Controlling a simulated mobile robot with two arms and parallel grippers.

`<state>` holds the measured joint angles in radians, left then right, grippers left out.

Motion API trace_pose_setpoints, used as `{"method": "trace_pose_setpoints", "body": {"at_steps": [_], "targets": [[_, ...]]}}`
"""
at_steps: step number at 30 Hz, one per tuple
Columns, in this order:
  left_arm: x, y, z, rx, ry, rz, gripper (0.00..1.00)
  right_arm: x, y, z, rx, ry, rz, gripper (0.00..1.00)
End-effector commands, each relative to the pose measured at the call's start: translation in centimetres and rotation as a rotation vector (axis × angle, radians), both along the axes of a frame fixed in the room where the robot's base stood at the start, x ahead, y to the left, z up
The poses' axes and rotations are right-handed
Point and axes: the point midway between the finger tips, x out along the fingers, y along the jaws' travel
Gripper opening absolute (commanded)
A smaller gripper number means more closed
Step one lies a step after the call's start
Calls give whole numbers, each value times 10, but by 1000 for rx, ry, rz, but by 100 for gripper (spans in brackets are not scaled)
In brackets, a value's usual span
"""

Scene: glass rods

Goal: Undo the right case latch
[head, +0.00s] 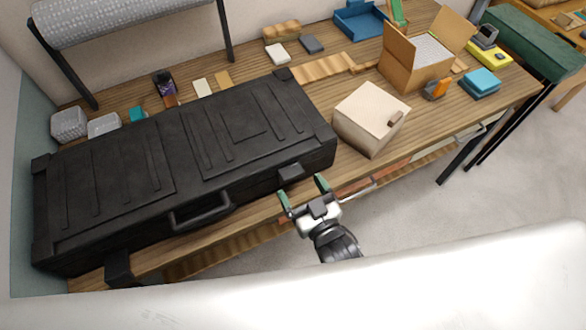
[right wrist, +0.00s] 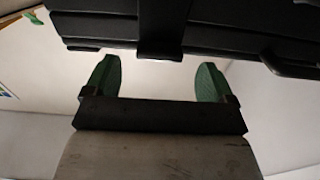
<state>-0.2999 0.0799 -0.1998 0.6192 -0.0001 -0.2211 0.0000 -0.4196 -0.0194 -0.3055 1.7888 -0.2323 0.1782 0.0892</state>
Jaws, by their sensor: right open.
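A long black case (head: 150,170) lies closed on the wooden table, its front side towards me. Its right latch (head: 291,173) sticks out at the front edge near the right end; it also shows in the right wrist view (right wrist: 161,32), ahead of and between the fingers. The left latch (head: 118,268) is at the front left. A handle (head: 201,211) sits between them. My right gripper (head: 304,190) is open and empty just in front of the right latch, with its green fingertips apart from the case. It also shows in the right wrist view (right wrist: 157,80). My left gripper is not in view.
A beige box (head: 367,120) with a small brown item on top stands right of the case. An open cardboard box (head: 415,65) is behind it. Small items lie behind the case. The floor in front of the table is clear.

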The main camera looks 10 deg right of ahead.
Motion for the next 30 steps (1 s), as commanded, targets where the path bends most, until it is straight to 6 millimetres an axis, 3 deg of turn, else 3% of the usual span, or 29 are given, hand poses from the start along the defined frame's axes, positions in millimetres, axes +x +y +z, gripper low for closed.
{"method": "trace_pose_setpoints", "body": {"at_steps": [3,8,20,30], "targets": [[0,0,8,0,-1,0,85,21,7,3,1,-2,0,85],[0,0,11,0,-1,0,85,38,12,1,0,-1,0,85],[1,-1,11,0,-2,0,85,44,14,0,0,0,0,84],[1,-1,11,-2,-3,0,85,44,14,0,0,0,0,32]]}}
